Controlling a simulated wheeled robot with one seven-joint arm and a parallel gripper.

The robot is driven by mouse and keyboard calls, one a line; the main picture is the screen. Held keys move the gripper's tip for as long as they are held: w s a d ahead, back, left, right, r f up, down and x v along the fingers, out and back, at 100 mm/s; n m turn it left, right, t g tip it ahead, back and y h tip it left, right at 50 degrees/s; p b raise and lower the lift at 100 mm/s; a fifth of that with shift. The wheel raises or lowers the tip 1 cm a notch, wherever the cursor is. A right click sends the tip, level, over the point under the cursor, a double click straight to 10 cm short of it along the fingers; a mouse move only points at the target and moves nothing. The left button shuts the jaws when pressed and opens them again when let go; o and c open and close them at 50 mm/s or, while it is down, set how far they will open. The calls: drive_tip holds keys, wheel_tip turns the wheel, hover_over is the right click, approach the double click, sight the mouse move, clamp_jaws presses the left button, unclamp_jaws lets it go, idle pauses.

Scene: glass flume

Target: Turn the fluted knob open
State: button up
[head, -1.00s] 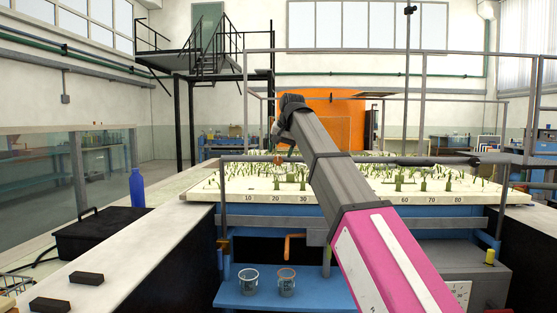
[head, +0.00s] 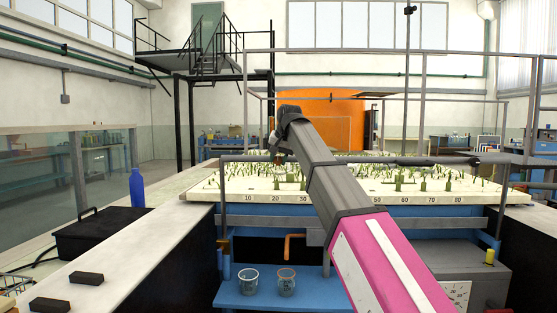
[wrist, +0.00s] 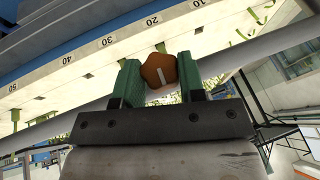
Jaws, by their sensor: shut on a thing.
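The fluted knob (wrist: 158,71) is orange-brown with a lobed rim and a short pale line on its face. In the wrist view it sits between the two green fingers of my gripper (wrist: 161,79), which is shut on it. The pale line is near upright in that view, slightly tilted. In the head view my arm reaches over the flume to the far side of the front rail, and the knob is too small there to make out clearly.
A planted pale bed (head: 345,196) with numbered marks lies under my arm. Two beakers (head: 249,281) stand on a blue shelf (head: 315,295). A blue bottle (head: 137,188) and a black case (head: 95,235) are at left.

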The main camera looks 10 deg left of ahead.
drive_tip(key=y, duration=0.2)
drive_tip(key=m+y, duration=0.1)
drive_tip(key=y, duration=0.1)
drive_tip(key=shift+d+f, duration=0.2)
drive_tip(key=shift+d, duration=0.1)
drive_tip(key=m+y, duration=0.1)
drive_tip(key=y, duration=0.3)
drive_tip(key=shift+d+f, duration=0.15)
drive_tip(key=y, duration=0.1)
drive_tip(key=m+y, duration=0.1)
drive_tip(key=y, duration=0.2)
drive_tip(key=shift+f+y, duration=0.25)
drive_tip(key=shift+y, duration=0.05)
drive_tip(key=shift+f+m+t+y, duration=0.1)
drive_tip(key=shift+m+t+y, duration=0.5)
drive_tip(key=shift+m+y, duration=0.9)
drive_tip(key=shift+n+y, duration=0.4)
drive_tip(key=shift+y, duration=0.2)
drive_tip(key=o, duration=0.9)
drive_tip(key=shift+o, duration=0.2)
drive_tip(key=v, duration=1)
drive_tip(key=shift+d, duration=0.3)
